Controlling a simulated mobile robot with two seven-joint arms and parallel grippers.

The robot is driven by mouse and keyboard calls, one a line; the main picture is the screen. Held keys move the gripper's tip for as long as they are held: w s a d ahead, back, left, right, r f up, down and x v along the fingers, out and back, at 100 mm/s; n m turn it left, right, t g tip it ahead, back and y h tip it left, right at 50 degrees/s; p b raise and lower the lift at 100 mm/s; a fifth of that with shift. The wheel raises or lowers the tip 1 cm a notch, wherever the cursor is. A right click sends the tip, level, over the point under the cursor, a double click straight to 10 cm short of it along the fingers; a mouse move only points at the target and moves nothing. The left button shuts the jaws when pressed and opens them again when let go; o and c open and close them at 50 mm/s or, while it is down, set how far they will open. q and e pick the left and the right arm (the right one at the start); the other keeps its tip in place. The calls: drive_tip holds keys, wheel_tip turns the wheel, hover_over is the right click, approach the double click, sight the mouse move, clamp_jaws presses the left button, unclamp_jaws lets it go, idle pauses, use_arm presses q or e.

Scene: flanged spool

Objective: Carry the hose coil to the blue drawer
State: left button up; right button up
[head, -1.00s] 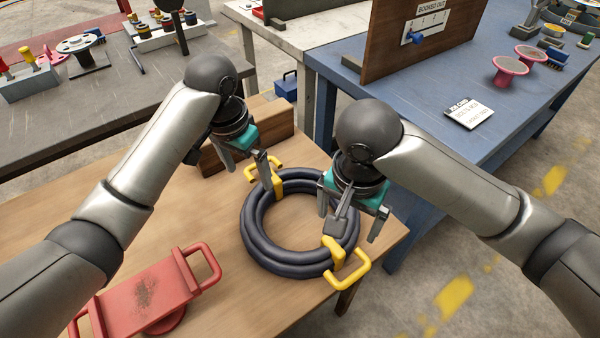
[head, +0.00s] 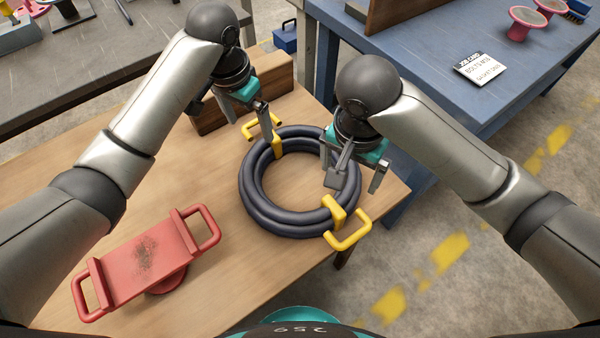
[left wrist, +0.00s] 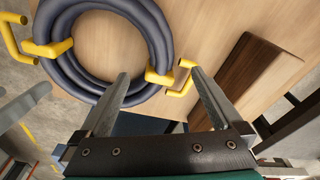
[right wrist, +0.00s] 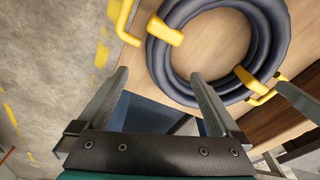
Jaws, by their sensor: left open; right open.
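The hose coil (head: 252,205) is a dark ring lying flat on the wooden table, with a yellow handle on its far side (head: 250,127) and another on its near right side (head: 365,236). My left gripper (head: 248,125) is open above the far handle; in the left wrist view that handle (left wrist: 185,88) shows by the right fingertip. My right gripper (head: 355,182) is open above the coil's right part, with the near handle (right wrist: 118,14) ahead of its fingers in the right wrist view. Neither gripper holds anything. I cannot make out a blue drawer.
A red two-handled plate (head: 140,262) lies on the wooden table (head: 215,200) at left. A wooden block (head: 283,82) stands behind the coil. A blue table (head: 450,120) with a white card (head: 483,68) is at the back right. Bare floor lies to the right.

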sight(258, 146)
use_arm(q)
drive_tip(key=f, duration=0.8)
drive_tip(key=w+f, duration=0.1)
drive_tip(key=f, duration=0.3)
drive_tip(key=shift+w+d, duration=0.1)
drive_tip(key=shift+d, duration=0.3)
use_arm(e)
drive_tip(key=f, duration=0.8)
drive_tip(key=w+f, duration=0.1)
drive_tip(key=f, duration=0.3)
drive_tip(key=shift+w+d, duration=0.1)
drive_tip(key=shift+d, duration=0.3)
use_arm(q)
clamp_jaws()
use_arm(e)
clamp_jaws()
use_arm(q)
drive_tip(key=shift+w+r, duration=0.1)
use_arm(e)
drive_tip(key=shift+w, duration=0.1)
